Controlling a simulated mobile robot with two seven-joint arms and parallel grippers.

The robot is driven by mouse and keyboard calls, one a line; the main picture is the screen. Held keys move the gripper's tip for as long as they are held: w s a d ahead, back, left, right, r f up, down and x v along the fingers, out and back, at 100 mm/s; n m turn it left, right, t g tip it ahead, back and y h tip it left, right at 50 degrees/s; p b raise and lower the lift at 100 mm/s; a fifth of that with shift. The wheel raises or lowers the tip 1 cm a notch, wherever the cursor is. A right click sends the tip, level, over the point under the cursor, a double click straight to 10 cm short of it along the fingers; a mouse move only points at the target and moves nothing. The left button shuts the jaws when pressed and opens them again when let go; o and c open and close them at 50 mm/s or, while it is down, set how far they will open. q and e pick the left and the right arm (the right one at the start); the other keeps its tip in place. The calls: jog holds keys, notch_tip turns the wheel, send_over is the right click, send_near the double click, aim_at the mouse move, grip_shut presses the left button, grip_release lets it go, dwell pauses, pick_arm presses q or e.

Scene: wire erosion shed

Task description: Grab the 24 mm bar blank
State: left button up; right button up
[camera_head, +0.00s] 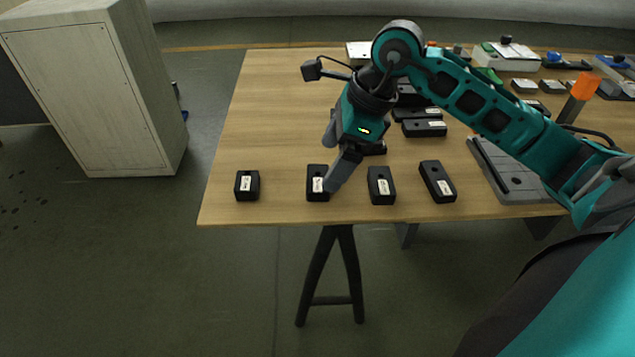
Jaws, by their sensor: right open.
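Several black blocks with white labels lie in a row along the front edge of the wooden table. From left to right they are a first block (247,186), a second block (313,192), a third block (381,186) and a longer fourth block (437,181). The label print is too small to read, so I cannot tell which is the 24 mm bar blank. My right gripper (332,165) is open and points down over the second block, with one finger partly in front of its right side. I cannot tell whether it touches. My left gripper is out of view.
More black blocks (424,128) lie behind my right arm. A grey slotted plate (505,175) lies at the right front. White-topped devices (507,55) and small tools stand at the back right. The table's left part (270,110) is bare. A grey cabinet (90,90) stands left.

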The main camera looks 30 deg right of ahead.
aim_at(318, 177)
jog(key=b+x, duration=0.1)
jog(key=x, duration=0.4)
jog(key=shift+w+f, duration=0.1)
jog(key=shift+w, duration=0.1)
jog(key=c, duration=1.4)
jog(key=shift+r, duration=0.25)
